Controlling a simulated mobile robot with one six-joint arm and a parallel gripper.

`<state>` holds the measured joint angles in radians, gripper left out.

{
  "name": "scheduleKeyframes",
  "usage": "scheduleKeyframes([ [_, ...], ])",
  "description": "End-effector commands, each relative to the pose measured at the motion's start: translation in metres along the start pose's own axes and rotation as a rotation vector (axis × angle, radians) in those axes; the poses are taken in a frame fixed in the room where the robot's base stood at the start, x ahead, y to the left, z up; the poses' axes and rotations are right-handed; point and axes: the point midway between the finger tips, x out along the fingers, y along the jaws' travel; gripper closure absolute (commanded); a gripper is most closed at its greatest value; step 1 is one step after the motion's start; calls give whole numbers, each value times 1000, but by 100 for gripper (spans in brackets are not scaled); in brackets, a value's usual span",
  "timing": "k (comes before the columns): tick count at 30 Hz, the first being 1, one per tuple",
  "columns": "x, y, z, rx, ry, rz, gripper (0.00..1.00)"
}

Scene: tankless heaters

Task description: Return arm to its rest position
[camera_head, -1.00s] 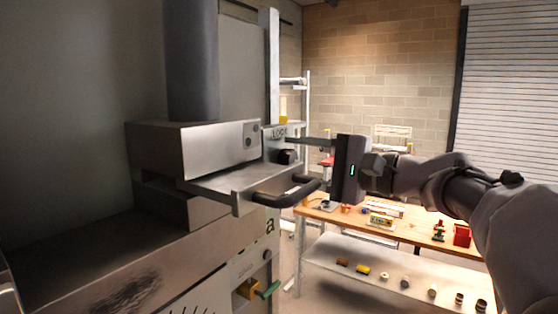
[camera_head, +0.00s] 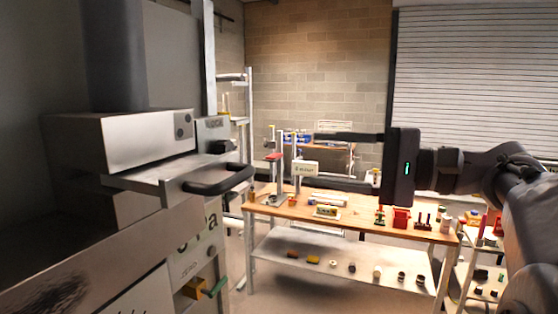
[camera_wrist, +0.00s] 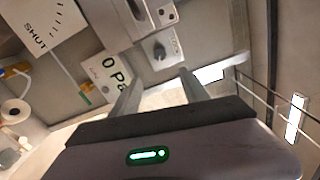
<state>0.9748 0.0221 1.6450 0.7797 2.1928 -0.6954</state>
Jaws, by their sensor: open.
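My gripper (camera_head: 308,160) is on the right in the head view, its two dark fingers pointing left. They are spread apart with nothing between them. In the wrist view the open fingers (camera_wrist: 158,82) point at the metal machine. A grey metal unit (camera_head: 140,138) with a dark curved handle (camera_head: 215,184) stands at the left. A dark knob (camera_head: 220,147) sits on a plate marked LOCK, and it also shows in the wrist view (camera_wrist: 160,52). In the head view my gripper is right of the handle, apart from it.
A wooden workbench (camera_head: 375,224) with small tools and a lower shelf (camera_head: 300,275) stands behind and below my gripper. A green-handled valve (camera_head: 214,288) sticks out low on the machine. A brick wall and a roller shutter (camera_head: 470,80) are at the back.

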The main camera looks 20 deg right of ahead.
Motion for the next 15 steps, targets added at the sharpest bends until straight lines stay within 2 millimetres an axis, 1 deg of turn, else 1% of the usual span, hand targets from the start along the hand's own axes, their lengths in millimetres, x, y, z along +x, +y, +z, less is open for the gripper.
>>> scheduleKeyframes([
  [12, 1, 1, 0, 1, -1, 3, 47],
  [14, 7, 11, 4, 6, -5, 25, 47],
  [15, 15, 25, 8, 11, -7, 60, 47],
])
